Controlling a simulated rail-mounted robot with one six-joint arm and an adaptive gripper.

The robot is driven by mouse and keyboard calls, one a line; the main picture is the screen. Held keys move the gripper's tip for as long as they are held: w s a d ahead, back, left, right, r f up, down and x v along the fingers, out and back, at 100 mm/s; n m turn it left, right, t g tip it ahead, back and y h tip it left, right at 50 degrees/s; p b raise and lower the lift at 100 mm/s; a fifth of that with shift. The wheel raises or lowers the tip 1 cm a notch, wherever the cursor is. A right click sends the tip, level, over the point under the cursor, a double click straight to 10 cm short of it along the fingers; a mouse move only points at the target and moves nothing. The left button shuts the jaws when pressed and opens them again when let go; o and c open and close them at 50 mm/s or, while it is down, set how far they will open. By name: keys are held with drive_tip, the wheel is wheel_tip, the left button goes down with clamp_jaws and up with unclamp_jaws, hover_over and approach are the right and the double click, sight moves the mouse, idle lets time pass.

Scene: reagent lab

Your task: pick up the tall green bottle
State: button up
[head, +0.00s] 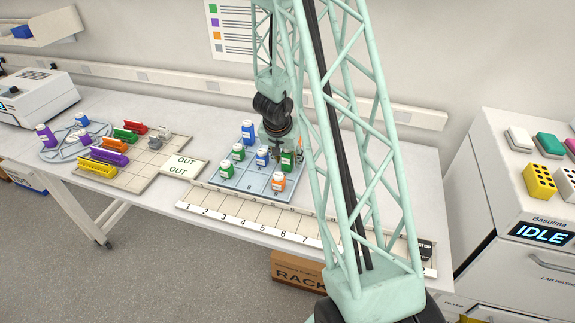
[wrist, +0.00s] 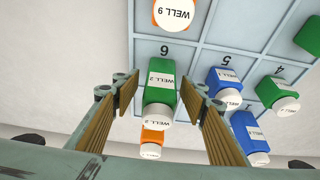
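A tall green bottle (wrist: 161,78) with a white label and white cap stands in the rack, between my fingers in the wrist view. In the head view a green bottle (head: 288,160) shows just below my gripper (head: 287,147). In the wrist view my gripper (wrist: 160,92) is open, its ribbed fingers on either side of the bottle with gaps visible. Other green bottles (wrist: 270,90) stand apart to the right in that view; in the head view they are at the rack's left (head: 226,169).
The blue-grey rack (head: 240,188) also holds blue bottles (head: 248,131) and an orange bottle (head: 278,183). Another orange bottle (wrist: 152,138) shows close to the green one in the wrist view. A numbered strip (head: 255,213) lies in front. Coloured blocks (head: 110,157) and a purple bottle (head: 45,135) stand left.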

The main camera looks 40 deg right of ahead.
drive_tip(key=shift+d+f, duration=0.1)
drive_tip(key=shift+f, duration=0.1)
drive_tip(key=shift+w, duration=0.1)
idle(0.4)
drive_tip(key=c, duration=0.9)
drive_tip(key=shift+c, duration=0.2)
drive_tip(key=shift+r, duration=0.15)
